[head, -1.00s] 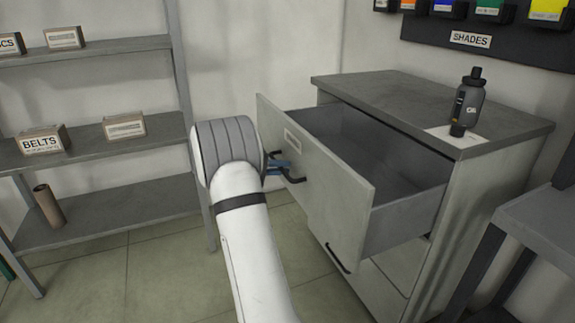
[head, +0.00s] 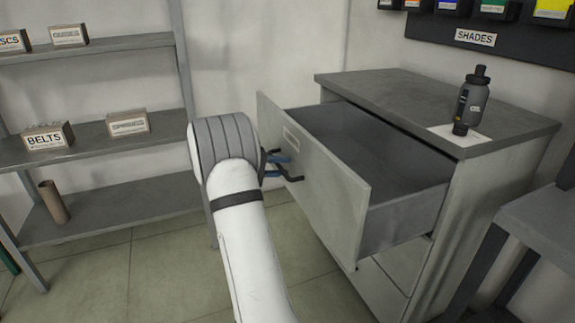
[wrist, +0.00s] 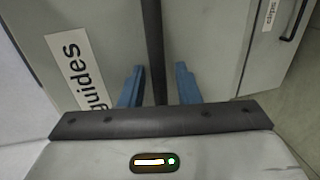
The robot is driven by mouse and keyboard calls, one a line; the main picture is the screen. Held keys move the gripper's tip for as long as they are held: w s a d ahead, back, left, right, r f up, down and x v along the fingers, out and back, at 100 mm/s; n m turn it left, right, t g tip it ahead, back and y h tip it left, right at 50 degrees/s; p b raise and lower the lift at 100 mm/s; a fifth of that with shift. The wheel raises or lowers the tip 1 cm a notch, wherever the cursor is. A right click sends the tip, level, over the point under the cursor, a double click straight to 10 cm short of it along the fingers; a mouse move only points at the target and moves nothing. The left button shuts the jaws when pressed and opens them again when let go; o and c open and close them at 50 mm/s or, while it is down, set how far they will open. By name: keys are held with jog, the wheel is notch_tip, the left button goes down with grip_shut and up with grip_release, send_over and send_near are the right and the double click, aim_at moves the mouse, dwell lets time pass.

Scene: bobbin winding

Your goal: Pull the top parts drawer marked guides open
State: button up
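The top drawer (head: 328,187) of the grey cabinet stands pulled far out, its inside empty where I can see it. Its label reads "guides" in the wrist view (wrist: 79,72). The dark bar handle (wrist: 154,50) runs between the two blue fingers of my gripper (wrist: 159,88). The fingers are apart, with a gap on each side of the handle, so my gripper is open around it and not clamped. In the head view my gripper (head: 277,165) is at the drawer front, partly hidden by my wrist.
A dark bottle (head: 471,100) stands on the cabinet top (head: 400,95). A shelf with a BELTS box (head: 47,136) and a brown tube (head: 54,202) is at left. A grey table (head: 540,215) is at right. Floor (head: 150,265) shows clear between shelf and cabinet.

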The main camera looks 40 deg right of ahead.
jog(key=p+v, duration=0.2)
jog(key=v, duration=0.5)
jog(key=shift+a, duration=0.4)
jog(key=shift+w, duration=0.15)
jog(key=s+a+r+n+t+y+p, duration=0.1)
jog(key=s+a+r+t+y+p, duration=0.2)
jog(key=s+a+r+p, duration=0.5)
jog(key=s+a+r+n+t+y+p, duration=0.2)
jog(key=s+a+r+y+p, duration=0.4)
jog(key=a, duration=0.9)
jog(key=s+a+r+n+t+y+p, duration=0.1)
jog(key=s+a+r+t+y+p, duration=0.2)
jog(key=s+a+r+p, duration=0.6)
jog(key=shift+s+a+r+n+t+y+p, duration=0.35)
jog(key=shift+a+r+y+p, duration=0.9)
jog(key=shift+r+p, duration=1.2)
